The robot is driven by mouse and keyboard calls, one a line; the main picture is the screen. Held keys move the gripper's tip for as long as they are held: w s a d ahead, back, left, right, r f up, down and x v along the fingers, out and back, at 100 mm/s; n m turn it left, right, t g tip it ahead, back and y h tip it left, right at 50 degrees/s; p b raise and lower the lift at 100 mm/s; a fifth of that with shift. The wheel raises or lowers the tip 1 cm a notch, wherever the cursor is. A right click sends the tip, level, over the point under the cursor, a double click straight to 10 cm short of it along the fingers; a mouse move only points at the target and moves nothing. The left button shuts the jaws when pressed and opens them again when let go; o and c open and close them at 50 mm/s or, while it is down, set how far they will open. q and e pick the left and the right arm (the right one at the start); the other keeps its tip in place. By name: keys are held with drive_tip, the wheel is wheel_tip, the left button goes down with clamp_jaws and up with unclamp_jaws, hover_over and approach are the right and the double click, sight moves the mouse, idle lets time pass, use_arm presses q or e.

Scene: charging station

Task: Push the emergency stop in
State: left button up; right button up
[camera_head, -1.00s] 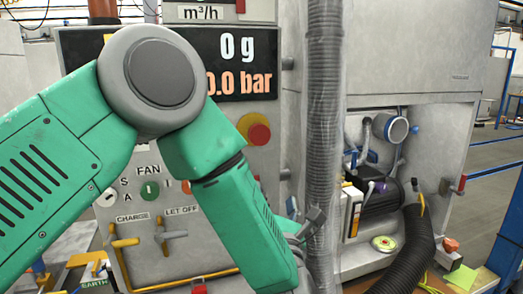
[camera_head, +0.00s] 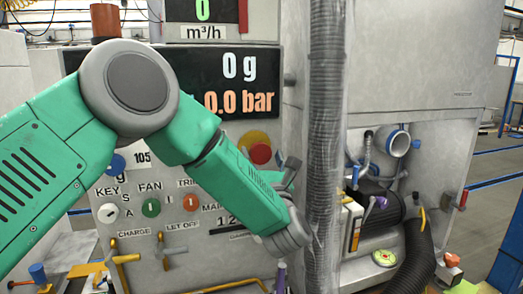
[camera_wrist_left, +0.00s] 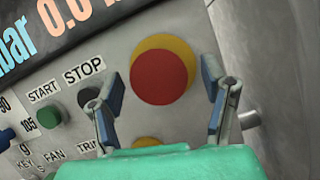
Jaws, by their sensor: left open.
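The emergency stop is a round red button (camera_head: 260,153) on a yellow disc, on the grey panel below the black display. In the left wrist view the red button (camera_wrist_left: 159,77) is large and central, with the yellow disc (camera_wrist_left: 178,44) around its upper right. My left gripper (camera_head: 288,174) is just right of and below the button in the head view. In the wrist view its two fingers are spread, one on each side of the button's lower part, with nothing between them. I cannot tell whether they touch it or how far the button is in. My right gripper is not in view.
A black STOP button (camera_wrist_left: 88,97) and a green START button (camera_wrist_left: 48,119) sit left of the emergency stop. A ribbed grey hose (camera_head: 326,150) runs vertically close to the right of my gripper. Yellow valve handles (camera_head: 124,258) stick out at the lower left.

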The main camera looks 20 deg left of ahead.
use_arm(q)
drive_tip(key=shift+w+a+r, duration=0.2)
drive_tip(key=shift+w+a, duration=0.05)
drive_tip(key=shift+w, duration=0.3)
